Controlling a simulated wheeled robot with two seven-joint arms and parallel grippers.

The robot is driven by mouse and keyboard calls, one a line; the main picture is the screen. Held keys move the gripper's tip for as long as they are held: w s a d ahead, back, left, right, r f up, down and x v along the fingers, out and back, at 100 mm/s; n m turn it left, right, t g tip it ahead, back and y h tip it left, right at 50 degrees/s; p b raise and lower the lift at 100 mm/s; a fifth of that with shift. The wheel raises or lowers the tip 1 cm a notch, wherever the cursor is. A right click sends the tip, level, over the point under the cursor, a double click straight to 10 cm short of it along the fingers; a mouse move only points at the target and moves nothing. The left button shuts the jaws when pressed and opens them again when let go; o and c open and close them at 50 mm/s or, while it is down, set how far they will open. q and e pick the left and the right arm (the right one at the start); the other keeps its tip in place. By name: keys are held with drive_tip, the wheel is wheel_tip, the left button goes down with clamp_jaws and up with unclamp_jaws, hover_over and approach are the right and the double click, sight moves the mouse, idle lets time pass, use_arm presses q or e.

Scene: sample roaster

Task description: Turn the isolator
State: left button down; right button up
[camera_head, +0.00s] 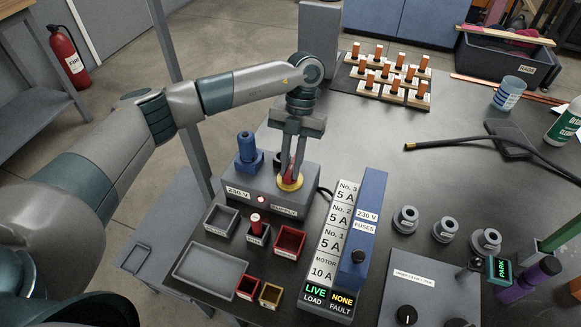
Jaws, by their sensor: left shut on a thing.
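The isolator is a red handle on a yellow round base (289,182), on top of the grey 230 V supply box (262,202). My left gripper (291,172) points down over the box, its fingers shut on the red handle. The fingers hide much of the handle, so its exact angle cannot be told. A small light on the box front glows. The fuse panel display (327,299) reads LIVE, LOAD, NONE, FAULT. My right gripper is not in view.
A blue plug-like part (247,148) stands on the box left of my gripper. Small bins and a grey tray (211,272) lie in front. The blue fuse panel (369,213) stands to the right. A rack of orange-topped pieces (384,91) sits behind.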

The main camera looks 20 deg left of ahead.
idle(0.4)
use_arm(q)
drive_tip(key=c, duration=1.7)
unclamp_jaws()
drive_tip(key=shift+r, duration=0.15)
drive_tip(key=shift+w+r, duration=0.35)
drive_tip(key=shift+r, duration=0.15)
drive_tip(key=b+v, duration=0.1)
drive_tip(key=v, duration=0.6)
drive_tip(key=shift+r, duration=0.2)
drive_tip(key=v, duration=0.8)
drive_tip(key=shift+d+r+b, duration=0.1)
drive_tip(key=shift+r+b, duration=0.2)
drive_tip(key=shift+r, duration=0.05)
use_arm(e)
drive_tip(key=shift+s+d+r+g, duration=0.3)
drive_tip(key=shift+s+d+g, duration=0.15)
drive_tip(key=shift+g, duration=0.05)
